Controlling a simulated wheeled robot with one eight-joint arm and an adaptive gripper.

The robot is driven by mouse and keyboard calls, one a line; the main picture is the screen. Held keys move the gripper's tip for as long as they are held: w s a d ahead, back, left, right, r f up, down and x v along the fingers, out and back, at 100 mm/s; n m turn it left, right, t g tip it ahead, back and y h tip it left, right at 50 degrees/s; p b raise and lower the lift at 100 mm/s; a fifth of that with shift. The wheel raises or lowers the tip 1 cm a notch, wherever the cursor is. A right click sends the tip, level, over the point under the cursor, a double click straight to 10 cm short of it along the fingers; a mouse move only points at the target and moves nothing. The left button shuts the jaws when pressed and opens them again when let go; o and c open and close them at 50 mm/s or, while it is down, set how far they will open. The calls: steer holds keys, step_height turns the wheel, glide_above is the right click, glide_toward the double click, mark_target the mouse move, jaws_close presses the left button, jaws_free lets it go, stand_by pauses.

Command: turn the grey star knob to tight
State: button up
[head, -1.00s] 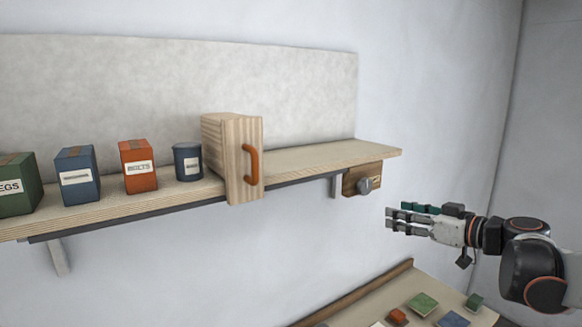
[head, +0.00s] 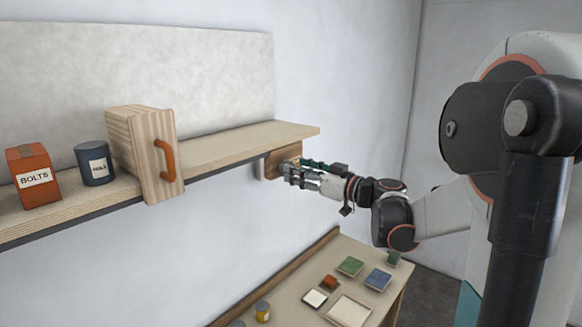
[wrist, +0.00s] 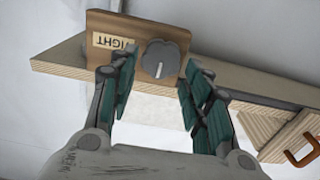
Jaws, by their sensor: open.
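The grey star knob (wrist: 161,59) sits on a small wooden block (wrist: 108,27) under the right end of the shelf. A white line marks the knob's face. A label reading "TIGHT" (wrist: 114,44) is beside it, upside down in the wrist view. My gripper (wrist: 155,88) is open, with its teal-padded fingers spread to either side of the knob and nothing held between them. I cannot tell whether the fingers touch the knob. In the head view my gripper (head: 290,172) is at the wooden block (head: 283,158) and hides most of the knob.
The shelf (head: 240,143) carries a wooden box (head: 140,150) with an orange handle, a dark tin (head: 93,165) and an orange BOLTS box (head: 33,178). Below, a table (head: 290,303) holds several small coloured items. The space around the block's underside looks clear.

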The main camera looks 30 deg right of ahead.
steer(key=shift+x, duration=1.45)
steer(key=c, duration=0.7)
steer(key=shift+m, duration=0.4)
steer(key=m+b, duration=0.2)
steer(key=m, duration=0.3)
steer(key=m+b, duration=0.2)
steer(key=m, duration=0.4)
steer(key=m+b, duration=0.3)
steer(key=m, duration=0.3)
steer(key=shift+d+f, duration=0.2)
steer(key=shift+f, duration=0.05)
